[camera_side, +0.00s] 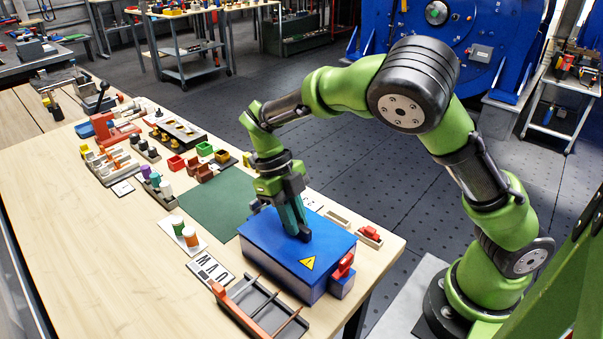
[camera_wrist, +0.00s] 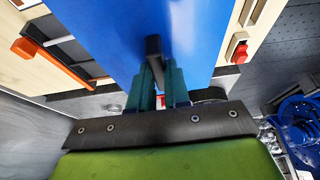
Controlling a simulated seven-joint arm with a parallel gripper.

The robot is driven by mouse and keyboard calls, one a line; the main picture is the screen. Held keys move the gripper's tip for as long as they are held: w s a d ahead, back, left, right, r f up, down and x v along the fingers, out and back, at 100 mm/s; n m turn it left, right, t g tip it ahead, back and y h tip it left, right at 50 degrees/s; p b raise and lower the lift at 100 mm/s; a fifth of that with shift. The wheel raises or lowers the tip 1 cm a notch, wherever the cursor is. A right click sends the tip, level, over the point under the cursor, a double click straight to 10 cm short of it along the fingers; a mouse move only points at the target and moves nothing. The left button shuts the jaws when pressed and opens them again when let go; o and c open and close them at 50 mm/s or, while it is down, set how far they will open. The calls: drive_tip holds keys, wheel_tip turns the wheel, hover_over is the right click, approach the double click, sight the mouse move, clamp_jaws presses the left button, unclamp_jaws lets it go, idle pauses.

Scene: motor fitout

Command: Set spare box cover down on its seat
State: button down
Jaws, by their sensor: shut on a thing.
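In the wrist view the cover (camera_wrist: 125,25) fills the upper middle, and my gripper (camera_wrist: 157,75) is shut on the dark upright handle. The far side of the box is hidden.
A dark tray with an orange bar (camera_side: 262,308) lies close in front of the box, beside a lettered plate (camera_side: 210,271). A red part (camera_side: 343,265) sits on the box's right side. A green mat (camera_side: 217,203) lies behind left. The table's left front is clear.

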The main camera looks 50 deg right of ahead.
drive_tip(key=shift+f, duration=0.45)
drive_tip(key=c, duration=1)
unclamp_jaws()
drive_tip(key=v, duration=1.7)
drive_tip(key=s+d+f+n+t+y, duration=0.1)
drive_tip(key=s+d+n+t, duration=0.15)
drive_tip(key=n, duration=0.75)
drive_tip(key=s+d+f+n+t, duration=0.1)
drive_tip(key=s+d+f+n, duration=0.15)
drive_tip(key=n, duration=0.75)
drive_tip(key=s+r+n+t, duration=0.1)
drive_tip(key=s+n+t, duration=0.1)
drive_tip(key=s+n, duration=0.2)
drive_tip(key=s+d+r+n+t, duration=0.1)
drive_tip(key=s+n+t, duration=0.2)
drive_tip(key=s+n, duration=0.1)
drive_tip(key=s+d+r+n+t+y, duration=0.1)
drive_tip(key=s+r+n+t, duration=0.1)
drive_tip(key=s+n+t, duration=0.1)
drive_tip(key=shift+s+d+r+n, duration=0.15)
drive_tip(key=shift+s+n, duration=0.35)
drive_tip(key=shift+s, duration=0.3)
